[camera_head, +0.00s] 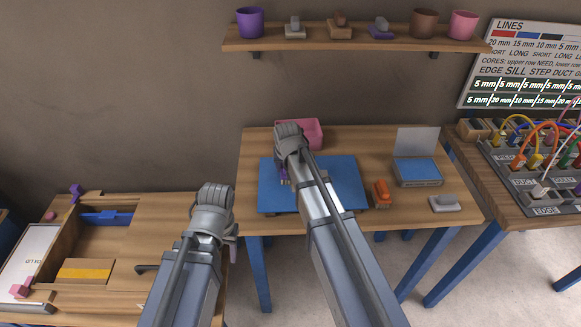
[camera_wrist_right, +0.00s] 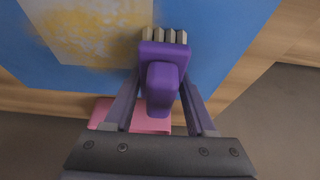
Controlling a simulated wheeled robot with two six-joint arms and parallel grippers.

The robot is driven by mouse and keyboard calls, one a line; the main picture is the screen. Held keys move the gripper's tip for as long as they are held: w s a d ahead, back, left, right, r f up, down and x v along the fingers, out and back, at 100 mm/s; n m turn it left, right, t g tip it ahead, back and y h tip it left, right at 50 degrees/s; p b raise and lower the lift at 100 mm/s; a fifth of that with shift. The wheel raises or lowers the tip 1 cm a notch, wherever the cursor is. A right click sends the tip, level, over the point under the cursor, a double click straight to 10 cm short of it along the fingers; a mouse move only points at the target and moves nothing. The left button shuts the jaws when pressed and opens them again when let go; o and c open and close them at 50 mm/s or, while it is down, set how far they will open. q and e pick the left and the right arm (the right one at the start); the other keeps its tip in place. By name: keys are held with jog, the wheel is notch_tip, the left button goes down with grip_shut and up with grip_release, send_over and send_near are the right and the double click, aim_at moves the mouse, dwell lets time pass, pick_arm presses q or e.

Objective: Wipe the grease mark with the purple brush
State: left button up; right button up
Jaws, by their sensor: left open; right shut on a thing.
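The purple brush (camera_wrist_right: 162,85) with pale bristles is held between the fingers of my right gripper (camera_wrist_right: 160,76). Its bristle end lies over the blue mat (camera_head: 345,180), beside the grease mark (camera_wrist_right: 100,28), a yellowish smear on a pale patch. I cannot tell whether the bristles touch the mat. In the head view my right arm covers most of the mark, and only a bit of purple (camera_head: 284,176) shows below the right gripper. My left gripper (camera_head: 231,234) is open and empty, left of the mat's table, its fingers mostly hidden by its own wrist.
A pink tray (camera_head: 313,132) stands behind the mat. An orange-handled thing (camera_head: 382,193), a grey block (camera_head: 444,203) and a blue-topped open box (camera_head: 418,171) are to the right. A bench (camera_head: 165,225) with bins is left, and a cable panel (camera_head: 530,170) is far right.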

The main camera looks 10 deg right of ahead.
jog(key=shift+s+a, duration=0.3)
jog(key=shift+s, duration=0.5)
jog(key=shift+d, duration=0.1)
jog(key=shift+s+d+f, duration=0.1)
jog(key=shift+s+d, duration=0.1)
jog(key=shift+d, duration=0.7)
jog(key=shift+s+d, duration=0.2)
jog(key=shift+d, duration=0.75)
jog(key=shift+c, duration=0.7)
jog(key=shift+s+d, duration=0.2)
jog(key=shift+d, duration=0.75)
jog(key=shift+s+d, duration=0.15)
jog(key=shift+d, duration=0.8)
jog(key=shift+s+d, duration=0.25)
jog(key=shift+d, duration=0.65)
jog(key=shift+s+d, duration=0.2)
jog(key=shift+d, duration=0.7)
jog(key=shift+d, duration=0.1)
